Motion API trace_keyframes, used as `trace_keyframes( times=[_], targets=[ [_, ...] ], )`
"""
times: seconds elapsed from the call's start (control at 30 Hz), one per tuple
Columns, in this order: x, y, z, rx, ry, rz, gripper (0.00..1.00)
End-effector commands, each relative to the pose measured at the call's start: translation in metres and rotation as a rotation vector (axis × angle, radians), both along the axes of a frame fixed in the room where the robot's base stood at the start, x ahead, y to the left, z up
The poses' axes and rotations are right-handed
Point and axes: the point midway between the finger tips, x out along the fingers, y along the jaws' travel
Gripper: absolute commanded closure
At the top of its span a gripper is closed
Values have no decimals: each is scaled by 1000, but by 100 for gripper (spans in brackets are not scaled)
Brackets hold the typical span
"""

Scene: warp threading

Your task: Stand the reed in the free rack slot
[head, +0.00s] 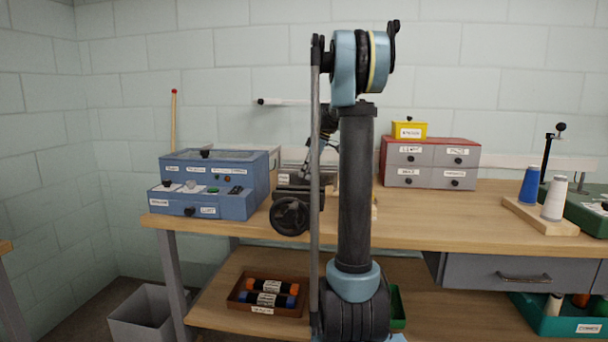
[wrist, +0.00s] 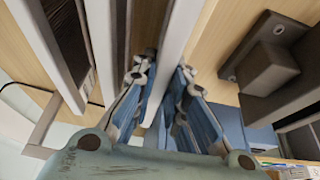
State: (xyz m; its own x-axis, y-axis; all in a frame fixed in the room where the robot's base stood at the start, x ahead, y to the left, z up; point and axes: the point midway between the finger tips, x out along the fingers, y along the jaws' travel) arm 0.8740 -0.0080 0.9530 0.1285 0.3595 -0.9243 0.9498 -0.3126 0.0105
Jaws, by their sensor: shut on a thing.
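In the wrist view my gripper (wrist: 160,76) is shut on a long pale grey bar (wrist: 178,48), which I take to be an edge of the reed. The bar runs from the top edge down between the fingers. To its left are more pale bars (wrist: 104,50) with dark strips between them; I cannot tell whether these are rack parts or other reeds. The free slot cannot be made out. In the head view my arm hides most of the middle of the bench, so reed and rack cannot be seen clearly there.
A dark block on a bolted plate (wrist: 268,72) stands right of the bar. On the bench (head: 470,222) are a blue control box (head: 212,164) at left, a grey drawer unit with a red top (head: 430,164) and thread cones (head: 553,198) at right. The bench front right of my arm is clear.

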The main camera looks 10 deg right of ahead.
Motion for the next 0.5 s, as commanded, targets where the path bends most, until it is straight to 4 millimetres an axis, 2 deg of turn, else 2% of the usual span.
trace_keyframes(
  times=[0.03,0.07,0.17,0.5],
  targets=[
    [0,0,0,0,0,0,100],
    [0,0,0,0,0,0,85],
    [0,0,0,0,0,0,63],
    [0,0,0,0,0,0,63]
  ],
)
